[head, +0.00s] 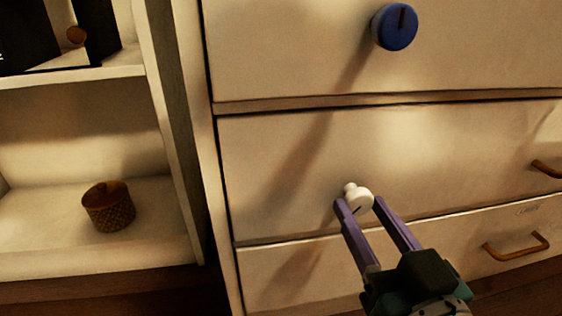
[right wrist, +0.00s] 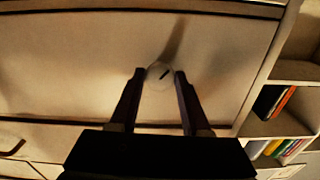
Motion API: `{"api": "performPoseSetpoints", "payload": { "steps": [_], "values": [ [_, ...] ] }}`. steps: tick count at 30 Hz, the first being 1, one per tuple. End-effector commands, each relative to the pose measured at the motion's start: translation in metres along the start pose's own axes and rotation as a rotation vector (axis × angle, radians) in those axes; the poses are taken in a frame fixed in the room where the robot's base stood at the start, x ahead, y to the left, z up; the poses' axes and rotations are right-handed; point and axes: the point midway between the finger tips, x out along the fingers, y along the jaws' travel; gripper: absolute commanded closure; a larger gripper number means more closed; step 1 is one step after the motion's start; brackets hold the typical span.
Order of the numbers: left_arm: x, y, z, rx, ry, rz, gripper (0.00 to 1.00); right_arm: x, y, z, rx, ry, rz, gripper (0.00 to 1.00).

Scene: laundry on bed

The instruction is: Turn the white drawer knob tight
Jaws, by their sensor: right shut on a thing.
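The white drawer knob (head: 357,197) sits on the front of the middle drawer (head: 290,170). My right gripper (head: 360,206) reaches up from below, with its two purple fingers on either side of the knob and shut on it. In the right wrist view the knob (right wrist: 160,74) shows between the fingertips, with a dark slanted mark on its face. My left gripper is not in view.
A blue knob (head: 395,27) stands out from the drawer above. Bronze handles (head: 516,247) are on the right, on the middle and lower drawers.

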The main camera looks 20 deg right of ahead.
Motion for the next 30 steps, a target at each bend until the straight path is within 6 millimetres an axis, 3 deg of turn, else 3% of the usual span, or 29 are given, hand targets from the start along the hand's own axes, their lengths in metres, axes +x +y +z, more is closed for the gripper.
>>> {"api": "performPoseSetpoints", "payload": {
  "steps": [15, 30],
  "values": [
    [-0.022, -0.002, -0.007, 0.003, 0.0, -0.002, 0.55, 0.0, -0.001, -0.002, 0.417, -0.003, -0.001, 1.0],
    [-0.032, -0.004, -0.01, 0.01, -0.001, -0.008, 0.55, 0.0, -0.002, -0.001, 0.893, -0.002, 0.0, 1.0]
  ]
}}
